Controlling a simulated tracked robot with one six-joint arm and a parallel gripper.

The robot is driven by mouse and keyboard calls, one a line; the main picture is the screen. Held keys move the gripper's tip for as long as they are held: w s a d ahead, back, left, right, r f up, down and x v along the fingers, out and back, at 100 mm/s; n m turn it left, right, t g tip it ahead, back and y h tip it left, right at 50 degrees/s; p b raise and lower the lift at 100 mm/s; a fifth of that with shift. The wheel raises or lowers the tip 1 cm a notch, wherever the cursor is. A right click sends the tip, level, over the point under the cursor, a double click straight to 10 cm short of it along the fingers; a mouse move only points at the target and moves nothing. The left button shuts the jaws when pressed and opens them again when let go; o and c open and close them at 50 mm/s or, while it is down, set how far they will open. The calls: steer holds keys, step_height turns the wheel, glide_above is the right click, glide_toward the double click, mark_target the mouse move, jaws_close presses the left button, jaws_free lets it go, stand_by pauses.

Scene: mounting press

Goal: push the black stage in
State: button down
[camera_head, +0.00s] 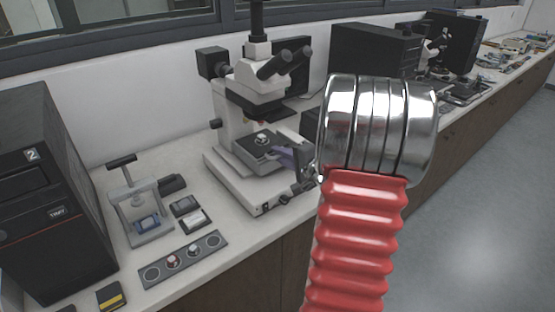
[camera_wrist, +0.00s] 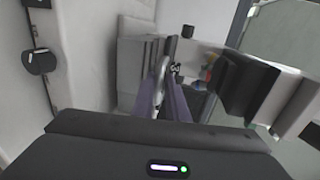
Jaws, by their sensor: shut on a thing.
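The black stage (camera_head: 248,150) is a dark plate on the white microscope (camera_head: 235,105), under its objectives. A small whitish piece (camera_head: 262,138) sits on top of it. My gripper (camera_head: 277,152) has purple fingers that reach the stage's right edge from the right. In the wrist view the fingers (camera_wrist: 165,80) come close together at their tips, shut on the stage's edge. The exact contact is small and partly hidden. A pale curved part shows between the fingertips there.
My red and chrome arm covers the bench right of the microscope. A small press (camera_head: 140,205), a grey tray with round wells (camera_head: 183,258) and a black machine (camera_head: 45,190) stand to the left. More equipment (camera_head: 375,50) stands further along the bench. The floor at right is clear.

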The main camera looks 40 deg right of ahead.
steer(key=shift+a+f, duration=0.15)
steer(key=shift+f, duration=0.35)
steer(key=c, duration=1.9)
jaws_free()
steer(key=shift+o, duration=0.3)
steer(key=shift+r, duration=0.25)
steer(key=v, duration=1.3)
steer(key=shift+s, duration=0.4)
